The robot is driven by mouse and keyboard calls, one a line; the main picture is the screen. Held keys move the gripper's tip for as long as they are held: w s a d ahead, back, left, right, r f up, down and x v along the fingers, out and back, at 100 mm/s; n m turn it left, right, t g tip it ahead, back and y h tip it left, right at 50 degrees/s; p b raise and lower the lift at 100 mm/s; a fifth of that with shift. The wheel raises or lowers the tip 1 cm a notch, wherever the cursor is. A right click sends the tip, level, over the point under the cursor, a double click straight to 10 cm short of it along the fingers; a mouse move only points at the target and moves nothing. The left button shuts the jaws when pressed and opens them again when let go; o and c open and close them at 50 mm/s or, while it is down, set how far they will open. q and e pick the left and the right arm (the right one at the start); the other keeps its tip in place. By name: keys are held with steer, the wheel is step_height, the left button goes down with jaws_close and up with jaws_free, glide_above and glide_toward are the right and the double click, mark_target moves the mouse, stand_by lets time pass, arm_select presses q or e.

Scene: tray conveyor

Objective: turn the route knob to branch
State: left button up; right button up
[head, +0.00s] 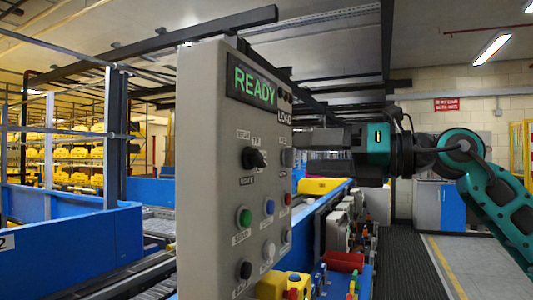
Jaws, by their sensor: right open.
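A grey control panel (205,120) stands upright in the middle of the head view, with a lit green READY display (251,84) at its top. A black rotary knob (254,158) sits on its front face, with small labels above and below it. The labels are too small to read, and I cannot tell which setting the knob points to. My right gripper (300,152) reaches in from the right at about knob height. Its two fingers are apart, pointing left at the panel's right side. It is not on the knob. My left gripper is not in view.
Below the knob are a green button (245,217), a blue button (269,207), a white button (268,250) and a black knob (245,270). Blue conveyor walls (75,255) lie left. Yellow and red items (343,262) crowd the lower right of the panel.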

mark_target(262, 155)
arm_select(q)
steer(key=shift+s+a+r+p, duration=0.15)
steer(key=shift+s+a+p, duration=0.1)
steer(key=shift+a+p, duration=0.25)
arm_select(e)
steer(key=x, duration=0.9)
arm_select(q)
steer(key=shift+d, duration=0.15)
arm_select(e)
steer(key=shift+r, duration=0.1)
steer(key=shift+c, duration=0.4)
steer(key=c, duration=1)
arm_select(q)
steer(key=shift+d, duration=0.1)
arm_select(e)
steer(key=shift+o, duration=0.2)
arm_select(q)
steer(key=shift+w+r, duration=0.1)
arm_select(e)
steer(key=shift+n, duration=0.3)
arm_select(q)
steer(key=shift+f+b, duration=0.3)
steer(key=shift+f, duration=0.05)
arm_select(e)
steer(key=n, duration=0.7)
steer(key=shift+s+a, duration=0.1)
steer(key=shift+s, duration=0.1)
